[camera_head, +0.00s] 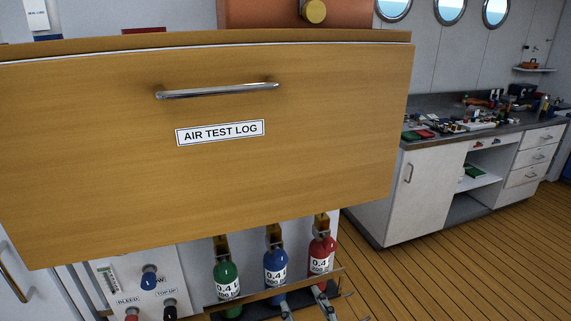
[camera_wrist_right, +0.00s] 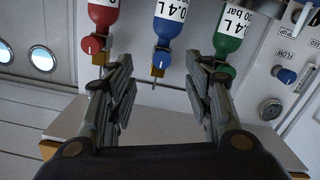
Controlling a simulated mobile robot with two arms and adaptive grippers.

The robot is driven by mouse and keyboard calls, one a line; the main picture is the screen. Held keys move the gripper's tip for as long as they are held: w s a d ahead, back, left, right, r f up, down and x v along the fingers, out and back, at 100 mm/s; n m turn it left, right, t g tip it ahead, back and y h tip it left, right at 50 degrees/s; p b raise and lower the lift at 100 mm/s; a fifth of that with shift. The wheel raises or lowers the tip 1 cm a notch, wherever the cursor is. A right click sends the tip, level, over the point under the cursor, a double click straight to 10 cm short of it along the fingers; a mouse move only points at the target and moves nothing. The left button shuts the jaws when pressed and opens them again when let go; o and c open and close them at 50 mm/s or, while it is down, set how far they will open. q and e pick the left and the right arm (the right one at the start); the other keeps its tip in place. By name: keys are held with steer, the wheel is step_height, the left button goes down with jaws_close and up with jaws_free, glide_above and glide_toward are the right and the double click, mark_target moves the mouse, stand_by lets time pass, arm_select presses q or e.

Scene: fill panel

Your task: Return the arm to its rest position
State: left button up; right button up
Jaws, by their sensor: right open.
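My right gripper (camera_head: 304,298) is at the bottom of the head view, below the blue and red bottles. In the right wrist view my right gripper (camera_wrist_right: 155,66) has its fingers spread, with nothing between them. A green bottle (camera_head: 226,272), a blue bottle (camera_head: 275,265) and a red bottle (camera_head: 320,253) hang in a row on the panel. The wrist view shows the red bottle (camera_wrist_right: 103,14), blue bottle (camera_wrist_right: 170,25) and green bottle (camera_wrist_right: 231,35) upside down, beyond the fingertips. My left gripper is not in view.
A large wooden panel (camera_head: 300,150) labelled AIR TEST LOG, with a metal handle (camera_head: 218,91), hides much of the fill panel. Knobs (camera_head: 149,278) and a gauge sit at lower left. A cluttered workbench (camera_head: 470,125) stands at right. Wooden floor (camera_head: 450,270) is clear there.

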steer(key=s+d+f+m+g+h, duration=0.4)
steer(key=s+d+f+g, duration=0.5)
steer(key=s+d+f, duration=0.4)
steer(key=s+d+f+g, duration=0.3)
steer(key=s+g, duration=0.1)
steer(key=s, duration=0.5)
step_height(320, 180, down, 27)
steer(key=s+g, duration=0.1)
steer(key=s, duration=0.1)
steer(key=s+d+f+g+h, duration=0.1)
steer(key=s+d+f, duration=0.1)
steer(key=s+f, duration=1.3)
steer(key=shift+s+d+f+g, duration=0.3)
steer(key=shift+s, duration=0.3)
